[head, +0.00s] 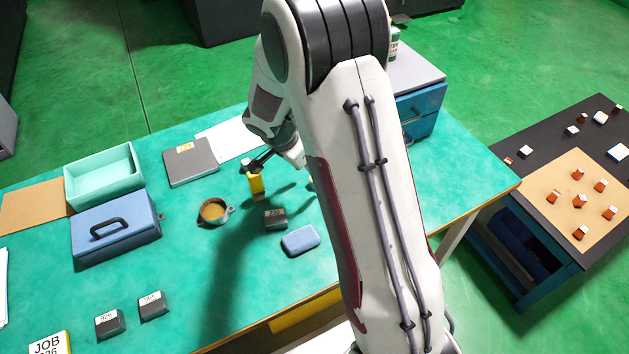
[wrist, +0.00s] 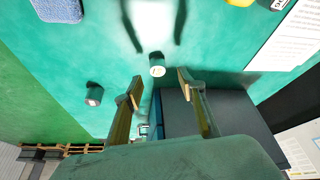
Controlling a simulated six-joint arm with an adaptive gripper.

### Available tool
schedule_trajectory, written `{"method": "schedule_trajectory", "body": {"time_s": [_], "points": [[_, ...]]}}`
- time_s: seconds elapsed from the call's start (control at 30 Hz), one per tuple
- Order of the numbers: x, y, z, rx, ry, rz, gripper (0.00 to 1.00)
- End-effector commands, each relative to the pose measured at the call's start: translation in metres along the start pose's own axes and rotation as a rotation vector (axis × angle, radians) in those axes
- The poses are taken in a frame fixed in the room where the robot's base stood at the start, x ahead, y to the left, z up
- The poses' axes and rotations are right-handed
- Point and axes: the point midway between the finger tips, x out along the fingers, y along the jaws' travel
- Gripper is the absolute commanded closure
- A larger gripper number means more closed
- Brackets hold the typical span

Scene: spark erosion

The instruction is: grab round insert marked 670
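In the wrist view, a small round insert (wrist: 157,66) with a pale top and dark side stands on the green table, just beyond the gap between my fingertips. A second, similar round insert (wrist: 94,95) stands to the left, outside the fingers. The marks on both are too small to read. My gripper (wrist: 160,87) is open, with nothing between its fingers. In the head view my arm covers much of the table, and I cannot make out these inserts there.
A yellow object (head: 256,184) stands near my gripper. A round brass-coloured dish (head: 213,210), a dark labelled block (head: 275,219) and a blue sponge (head: 300,240) lie nearby. A drawer cabinet (head: 428,100) stands behind my arm. A mint tray (head: 105,178) and blue lidded box (head: 116,228) occupy the left.

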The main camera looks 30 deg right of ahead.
Motion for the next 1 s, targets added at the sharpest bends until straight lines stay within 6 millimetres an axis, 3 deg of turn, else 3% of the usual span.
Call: {"method": "schedule_trajectory", "body": {"time_s": [0.47,1.0], "points": [[0.006,0.001,0.001,0.0,0.0,0.002,0.6],[0.051,0.005,0.003,0.0,-0.001,0.001,0.6]]}}
